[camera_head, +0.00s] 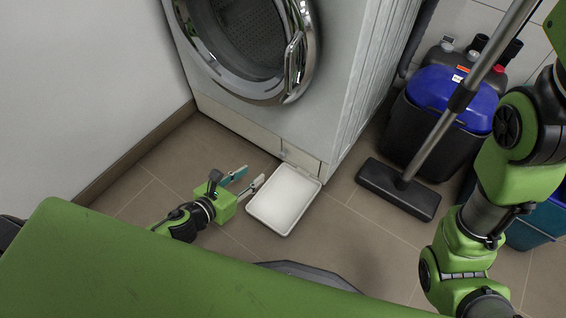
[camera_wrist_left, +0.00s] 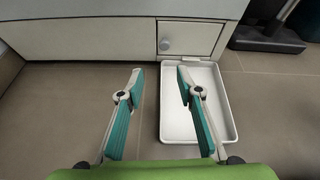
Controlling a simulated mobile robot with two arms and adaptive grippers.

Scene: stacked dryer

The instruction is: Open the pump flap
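The pump flap (camera_head: 301,158) is a small pale panel at the bottom right corner of the washing machine's front. My left gripper (camera_head: 253,177) is low over the floor in front of the machine, left of the white tray. In the left wrist view the left gripper (camera_wrist_left: 160,73) has its teal-padded fingers spread, with nothing between them, and is short of the flap. My right arm shows at the right; its gripper is out of view.
A shallow white tray (camera_head: 284,200) lies on the floor right below the flap. The washing machine (camera_head: 348,85) has its round door (camera_head: 250,40) closed. A vacuum floor head (camera_head: 398,190) and a blue-and-black bin (camera_head: 452,95) stand to the right. A wall is at left.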

